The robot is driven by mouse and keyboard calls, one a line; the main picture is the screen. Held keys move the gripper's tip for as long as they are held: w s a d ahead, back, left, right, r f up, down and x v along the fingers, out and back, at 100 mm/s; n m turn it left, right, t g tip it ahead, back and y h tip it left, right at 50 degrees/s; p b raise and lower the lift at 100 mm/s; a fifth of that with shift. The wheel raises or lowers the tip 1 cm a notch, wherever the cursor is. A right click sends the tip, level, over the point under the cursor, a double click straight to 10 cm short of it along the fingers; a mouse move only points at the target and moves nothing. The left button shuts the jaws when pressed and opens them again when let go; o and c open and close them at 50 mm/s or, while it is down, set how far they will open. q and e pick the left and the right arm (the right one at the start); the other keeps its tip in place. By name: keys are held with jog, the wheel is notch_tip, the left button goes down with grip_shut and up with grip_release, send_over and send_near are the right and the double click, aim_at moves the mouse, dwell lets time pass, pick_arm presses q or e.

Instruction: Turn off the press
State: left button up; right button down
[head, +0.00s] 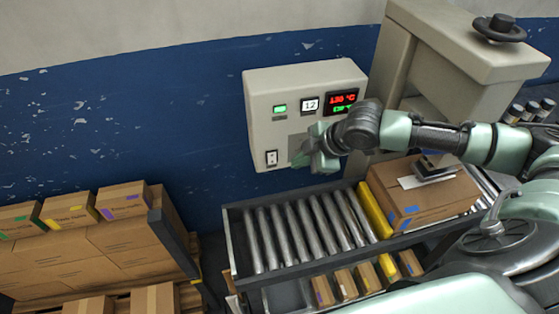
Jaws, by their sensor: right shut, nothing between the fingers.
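The press's control box (262,100) is beige and hangs in front of the blue wall. It carries a lit green indicator (280,109), a small display reading 12 (310,105), and a dark display (342,102) with red and green digits. A white rocker switch (271,158) sits at its lower left. My right gripper (301,160) is shut and empty, in front of the box's lower part, a little right of the switch. It hides part of the panel. Whether it touches the panel I cannot tell. My left gripper is not in view.
Below the box is a roller conveyor (300,232) with a yellow bar (374,210). A cardboard box (420,190) lies under the beige press (455,40), which has a black handwheel (499,27). Stacked cartons (130,240) stand at the lower left.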

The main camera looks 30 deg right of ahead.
aim_at(272, 158)
jog(key=shift+w+a+f+p, duration=0.2)
jog(key=shift+w+f+p, duration=0.45)
jog(key=shift+w+f, duration=0.75)
jog(key=shift+w+a+f+p, duration=0.15)
jog(key=shift+w+f+p, duration=0.45)
jog(key=shift+w+f, duration=0.75)
jog(key=shift+w+a+f+p, duration=0.2)
jog(key=shift+w+f+p, duration=0.45)
jog(key=shift+w+f, duration=0.7)
jog(key=shift+w+r, duration=0.2)
